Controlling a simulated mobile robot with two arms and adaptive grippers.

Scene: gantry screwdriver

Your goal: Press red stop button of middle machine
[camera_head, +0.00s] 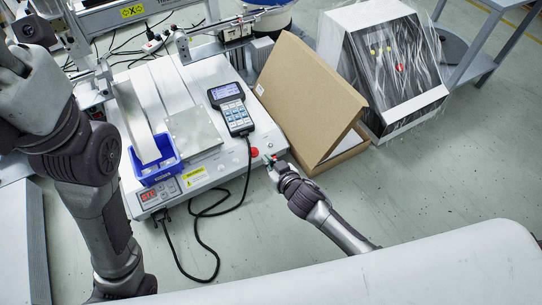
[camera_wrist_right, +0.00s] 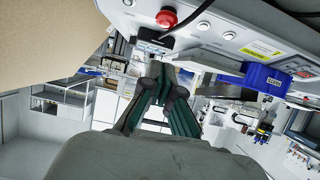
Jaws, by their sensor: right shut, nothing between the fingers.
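The middle machine (camera_head: 205,75) is a white box with a sloping top. Its red stop button (camera_head: 254,152) sits at the right end of its front panel; it also shows large in the right wrist view (camera_wrist_right: 166,18). My right gripper (camera_head: 270,159) is shut and empty, just to the right of the button in the head view. In the right wrist view its closed fingertips (camera_wrist_right: 158,66) are below the button in the picture, with a visible gap. Whether they touch the panel is unclear. My left arm comes in at the left, but its gripper is not visible.
An open cardboard box (camera_head: 310,90) stands close right of the machine. A plastic-wrapped box (camera_head: 385,65) with its own red button is behind it. A handheld controller (camera_head: 232,108) and blue bin (camera_head: 155,165) sit on the machine; a black cable (camera_head: 205,235) hangs in front.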

